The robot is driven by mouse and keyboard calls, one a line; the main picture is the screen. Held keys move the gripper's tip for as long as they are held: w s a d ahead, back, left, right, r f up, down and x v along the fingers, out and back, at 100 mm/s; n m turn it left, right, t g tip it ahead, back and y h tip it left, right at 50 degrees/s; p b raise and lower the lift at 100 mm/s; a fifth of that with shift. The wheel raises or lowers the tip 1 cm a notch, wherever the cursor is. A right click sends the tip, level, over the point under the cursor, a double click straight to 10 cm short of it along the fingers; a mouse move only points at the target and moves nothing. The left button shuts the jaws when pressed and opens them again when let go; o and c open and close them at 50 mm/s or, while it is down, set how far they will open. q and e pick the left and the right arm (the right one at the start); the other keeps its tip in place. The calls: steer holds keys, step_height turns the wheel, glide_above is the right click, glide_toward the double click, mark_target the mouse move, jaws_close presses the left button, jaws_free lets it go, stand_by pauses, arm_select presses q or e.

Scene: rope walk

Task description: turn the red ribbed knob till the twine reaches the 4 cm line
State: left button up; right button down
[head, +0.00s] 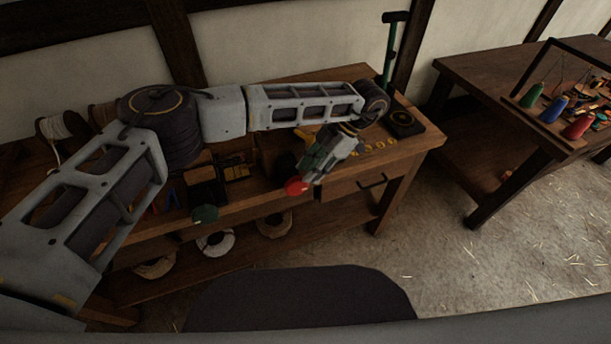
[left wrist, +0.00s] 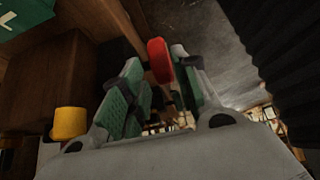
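The red knob (head: 295,186) is at the front edge of the wooden workbench (head: 258,206). My left gripper (head: 304,178) reaches down to it from above. In the left wrist view the red knob (left wrist: 158,60) sits between the two green-padded fingertips (left wrist: 157,68), which close in on both its sides. Its ribs are too dark and small to make out. The twine and the 4 cm line cannot be made out in either view; my arm covers much of the bench top. My right gripper is out of view.
White coils (head: 216,242) lie on the lower shelf. A green post (head: 391,50) rises at the back right. A second table (head: 470,88) with coloured spools stands further right.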

arm_select(q)
steer(key=v, duration=0.6)
stand_by(0.6)
